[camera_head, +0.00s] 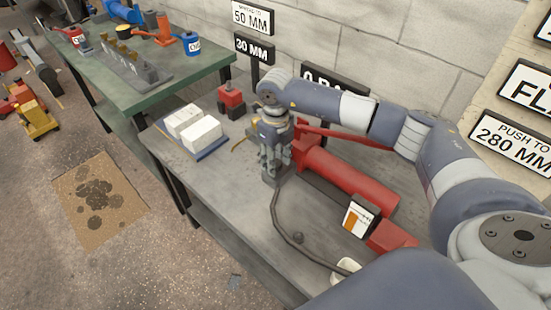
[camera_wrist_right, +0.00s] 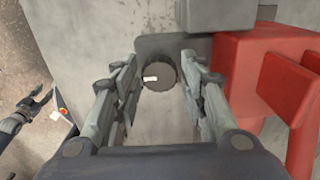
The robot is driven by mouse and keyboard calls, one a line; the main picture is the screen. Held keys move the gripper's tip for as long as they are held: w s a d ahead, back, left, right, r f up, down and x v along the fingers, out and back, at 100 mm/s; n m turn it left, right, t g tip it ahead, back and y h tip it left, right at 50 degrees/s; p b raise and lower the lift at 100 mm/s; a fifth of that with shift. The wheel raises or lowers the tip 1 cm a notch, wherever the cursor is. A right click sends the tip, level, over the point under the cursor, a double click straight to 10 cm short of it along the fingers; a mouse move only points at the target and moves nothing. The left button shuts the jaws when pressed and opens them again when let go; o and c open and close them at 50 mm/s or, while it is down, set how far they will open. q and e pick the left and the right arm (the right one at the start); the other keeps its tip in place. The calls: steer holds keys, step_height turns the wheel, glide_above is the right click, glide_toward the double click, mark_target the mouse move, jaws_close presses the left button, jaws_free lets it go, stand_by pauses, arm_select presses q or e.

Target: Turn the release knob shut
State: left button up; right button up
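The release knob (camera_wrist_right: 158,74) is a dark round disc with a small white mark, seen in the right wrist view against a grey block. My right gripper (camera_wrist_right: 160,84) is open, with one finger on each side of the knob and visible gaps to it.
A black hose (camera_head: 278,215) curves along the grey bench (camera_head: 225,180). White blocks (camera_head: 200,132) on a blue tray and a small red device (camera_head: 231,98) stand farther left. A green bench (camera_head: 175,75) stands behind. The wall with signs bounds the right side.

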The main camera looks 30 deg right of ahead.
step_height(320, 180, up, 12)
stand_by(0.4)
steer(key=shift+f, duration=0.1)
stand_by(0.4)
